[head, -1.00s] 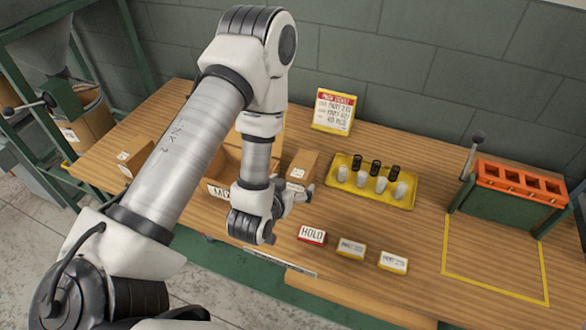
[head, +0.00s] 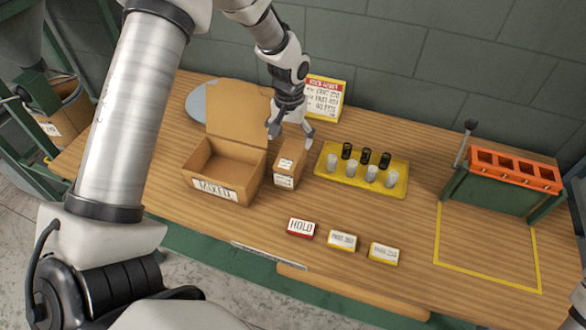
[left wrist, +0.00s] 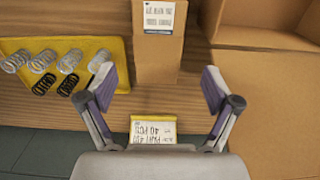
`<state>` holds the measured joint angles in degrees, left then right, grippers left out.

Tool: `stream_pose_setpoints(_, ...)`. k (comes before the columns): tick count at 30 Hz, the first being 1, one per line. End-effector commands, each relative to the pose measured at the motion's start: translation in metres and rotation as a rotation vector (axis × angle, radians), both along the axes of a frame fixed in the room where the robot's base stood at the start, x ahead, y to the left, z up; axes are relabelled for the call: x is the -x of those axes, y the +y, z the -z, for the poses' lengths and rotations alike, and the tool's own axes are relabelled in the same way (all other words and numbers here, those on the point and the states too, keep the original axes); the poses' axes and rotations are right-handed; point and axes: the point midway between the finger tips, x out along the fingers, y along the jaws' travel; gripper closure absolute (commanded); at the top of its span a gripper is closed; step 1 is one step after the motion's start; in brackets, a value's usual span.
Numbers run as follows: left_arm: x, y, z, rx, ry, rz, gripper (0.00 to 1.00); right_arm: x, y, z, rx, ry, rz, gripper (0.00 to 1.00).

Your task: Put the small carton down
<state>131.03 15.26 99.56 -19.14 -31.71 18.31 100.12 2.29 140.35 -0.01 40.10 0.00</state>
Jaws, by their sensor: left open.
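The small carton (head: 287,172) is a brown box with white labels on its front. It stands upright on the wooden table between the open box and the yellow tray. My left gripper (head: 291,132) is open above the carton's back end, with its fingers spread. In the left wrist view the small carton (left wrist: 158,62) lies ahead of the gap between the open fingers (left wrist: 158,82), and nothing is gripped. Whether a finger touches the carton I cannot tell.
A larger open box (head: 226,168) stands close left of the carton. The yellow tray (head: 346,184) with several springs is close right. A sign (head: 325,98) stands behind. Small blocks, one marked HOLD (head: 301,228), lie in front. An orange-topped rack (head: 512,172) stands at right.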

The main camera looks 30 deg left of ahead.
Motion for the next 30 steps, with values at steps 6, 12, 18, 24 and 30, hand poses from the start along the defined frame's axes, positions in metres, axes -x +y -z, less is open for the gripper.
stream_pose_setpoints(6, 0.001, 0.000, 0.020, -0.001, 0.006, 0.000, 0.10, -0.001, 0.000, -0.006, 0.000, -0.003, 0.000, 0.60)
stream_pose_setpoints(12, 0.003, -0.003, 0.047, -0.001, 0.008, 0.001, 0.10, -0.001, 0.000, -0.025, 0.000, -0.002, 0.000, 0.60)
stream_pose_setpoints(18, 0.002, -0.003, 0.078, -0.002, 0.005, 0.000, 0.10, -0.001, 0.000, -0.031, 0.000, -0.003, 0.000, 0.60)
stream_pose_setpoints(24, 0.002, -0.003, 0.081, -0.001, 0.003, 0.000, 0.14, -0.001, 0.000, -0.030, 0.000, -0.002, 0.000, 0.60)
stream_pose_setpoints(30, 0.002, -0.003, 0.080, -0.001, 0.003, 0.000, 0.85, -0.001, 0.000, -0.030, 0.000, -0.002, 0.000, 0.60)
